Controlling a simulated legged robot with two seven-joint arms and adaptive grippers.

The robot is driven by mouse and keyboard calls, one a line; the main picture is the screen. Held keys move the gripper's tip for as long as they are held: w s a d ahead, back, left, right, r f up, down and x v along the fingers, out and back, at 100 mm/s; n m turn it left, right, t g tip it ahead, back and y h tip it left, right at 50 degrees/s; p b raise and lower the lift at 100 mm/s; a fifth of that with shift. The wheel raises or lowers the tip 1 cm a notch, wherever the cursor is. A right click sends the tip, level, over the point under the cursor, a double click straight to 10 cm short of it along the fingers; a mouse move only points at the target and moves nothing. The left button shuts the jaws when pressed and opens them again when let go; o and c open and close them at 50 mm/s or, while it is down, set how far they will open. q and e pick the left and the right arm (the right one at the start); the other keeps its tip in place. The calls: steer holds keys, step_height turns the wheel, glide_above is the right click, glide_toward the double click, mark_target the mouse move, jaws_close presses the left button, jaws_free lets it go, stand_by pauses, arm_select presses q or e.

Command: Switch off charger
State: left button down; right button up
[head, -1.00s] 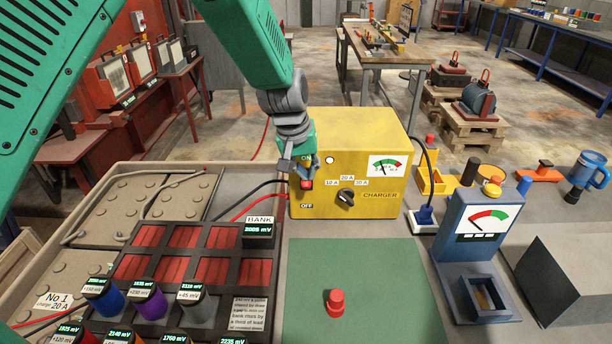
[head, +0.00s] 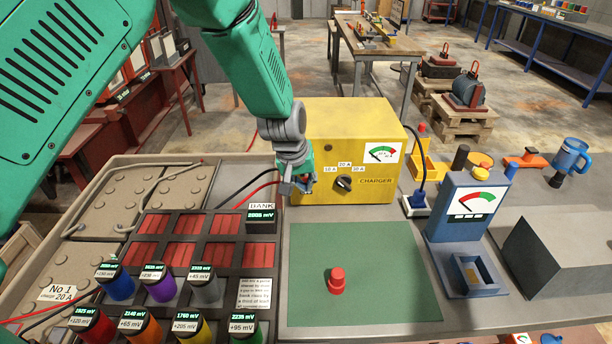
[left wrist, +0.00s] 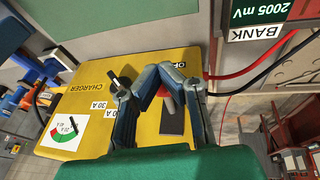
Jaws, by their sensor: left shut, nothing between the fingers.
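The yellow charger (head: 345,125) stands at the back of the bench, with a dial knob (head: 344,183) and a needle meter (head: 382,152) on its front. My left gripper (head: 303,186) is at the lower left of that front, fingers shut and empty, and hides the switch in the head view. In the left wrist view the charger (left wrist: 90,80) appears upside down. The switch (left wrist: 172,120) shows there as a dark part with some red, between the finger links of my left gripper (left wrist: 160,78). I cannot tell whether the fingertips touch it. My right gripper is out of view.
A battery bank (head: 205,240) with coloured plugs lies at the left front. A green mat (head: 380,265) with a red knob (head: 337,281) lies in front of the charger. A blue meter stand (head: 470,210) stands to the right. Red and black cables run beside the gripper.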

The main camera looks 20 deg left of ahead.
arm_select(q)
steer(key=shift+w+a+f, duration=0.15)
steer(key=shift+f, duration=0.3)
stand_by(0.5)
steer(key=shift+r+p, duration=0.8)
